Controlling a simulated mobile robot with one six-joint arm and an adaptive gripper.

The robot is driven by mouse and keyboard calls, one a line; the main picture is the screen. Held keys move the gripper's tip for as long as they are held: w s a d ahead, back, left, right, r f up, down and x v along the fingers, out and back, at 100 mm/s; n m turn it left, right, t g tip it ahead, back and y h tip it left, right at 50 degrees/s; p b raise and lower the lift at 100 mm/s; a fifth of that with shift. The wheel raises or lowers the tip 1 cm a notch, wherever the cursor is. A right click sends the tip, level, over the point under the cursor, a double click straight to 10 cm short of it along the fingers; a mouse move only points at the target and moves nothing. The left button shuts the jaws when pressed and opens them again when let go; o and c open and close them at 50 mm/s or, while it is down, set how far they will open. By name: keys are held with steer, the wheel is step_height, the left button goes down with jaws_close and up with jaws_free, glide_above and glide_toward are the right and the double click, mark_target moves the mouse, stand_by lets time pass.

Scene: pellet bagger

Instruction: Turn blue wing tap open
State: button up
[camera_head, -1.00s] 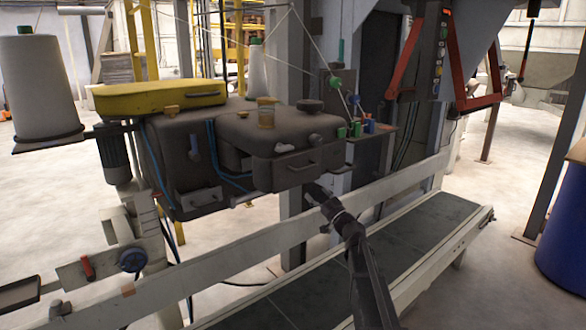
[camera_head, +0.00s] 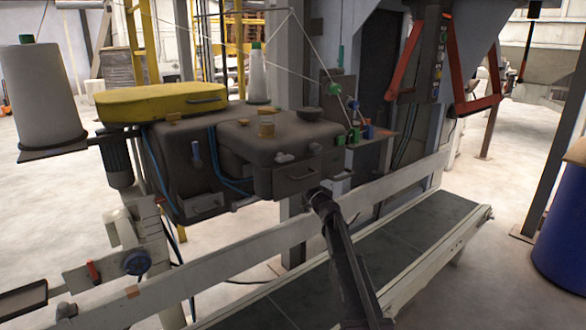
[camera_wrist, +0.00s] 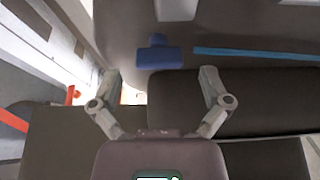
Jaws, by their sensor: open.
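A blue winged tap (camera_wrist: 157,52) shows in the wrist view, on a dark brown surface ahead of my gripper. In the head view a small blue upright handle (camera_head: 195,153) on the side of the dark machine looks like the same tap. My gripper (camera_wrist: 160,75) is open and empty, its two fingers spread wide. The tap lies beyond the fingertips, between their lines, and seems apart from them. In the head view my arm reaches in under the machine's right front corner, and its fingertips are hidden there.
The dark machine body (camera_head: 290,170) stands above a long pale rail (camera_head: 250,250) and a conveyor (camera_head: 400,240). Blue tubing (camera_wrist: 255,54) runs right of the tap. A blue round knob (camera_head: 137,262) and red lever (camera_head: 93,271) sit at lower left.

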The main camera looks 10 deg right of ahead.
steer(key=shift+p+x, duration=0.35)
steer(key=shift+x, duration=1)
steer(key=shift+c, duration=0.2)
steer(key=c, duration=1.1)
